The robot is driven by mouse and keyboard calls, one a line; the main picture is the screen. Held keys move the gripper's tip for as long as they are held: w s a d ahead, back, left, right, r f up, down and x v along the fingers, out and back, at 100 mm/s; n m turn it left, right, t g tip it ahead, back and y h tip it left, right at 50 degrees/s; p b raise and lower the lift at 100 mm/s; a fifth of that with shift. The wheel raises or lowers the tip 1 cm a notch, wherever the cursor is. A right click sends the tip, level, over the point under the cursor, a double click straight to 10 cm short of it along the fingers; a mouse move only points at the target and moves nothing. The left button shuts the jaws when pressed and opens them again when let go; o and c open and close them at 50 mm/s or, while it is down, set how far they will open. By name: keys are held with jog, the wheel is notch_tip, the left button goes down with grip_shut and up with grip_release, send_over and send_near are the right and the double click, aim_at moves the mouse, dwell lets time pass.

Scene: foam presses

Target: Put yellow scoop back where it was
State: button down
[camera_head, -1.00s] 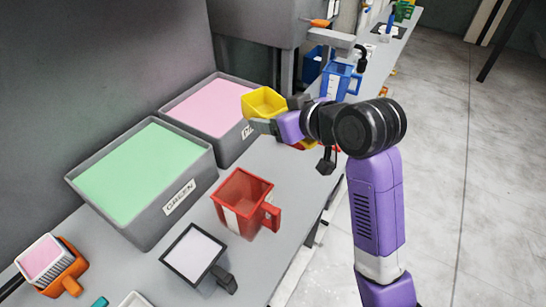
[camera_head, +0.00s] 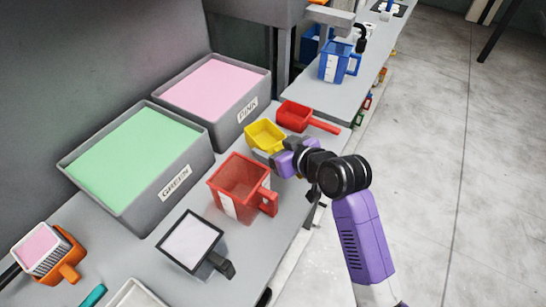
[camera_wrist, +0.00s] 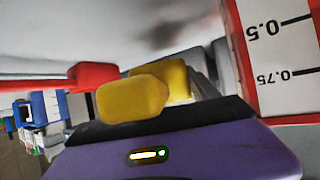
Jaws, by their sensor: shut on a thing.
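The yellow scoop (camera_head: 264,135) is in the head view, between the pink bin and the red measuring jug, low near the table top. My gripper (camera_head: 271,156) is shut on its handle from the right side. In the wrist view the yellow scoop (camera_wrist: 132,100) shows as a blurred yellow block right above the jaws. Whether the scoop touches the table I cannot tell. A red scoop (camera_head: 294,116) lies just behind it, with its handle pointing right.
The red jug (camera_head: 238,180) stands close in front of my gripper; its scale strip fills the right of the wrist view (camera_wrist: 283,60). The pink bin (camera_head: 240,115) and green bin (camera_head: 190,187) stand left.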

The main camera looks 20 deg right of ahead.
jog(key=shift+f, duration=2.35)
jog(key=shift+f, duration=0.2)
jog(key=shift+c, duration=2.4)
grip_release()
jog(key=shift+s+r, duration=0.15)
jog(key=shift+r, duration=0.15)
jog(key=v, duration=1.1)
jog(key=shift+s+b, duration=0.3)
jog(key=shift+s, duration=0.05)
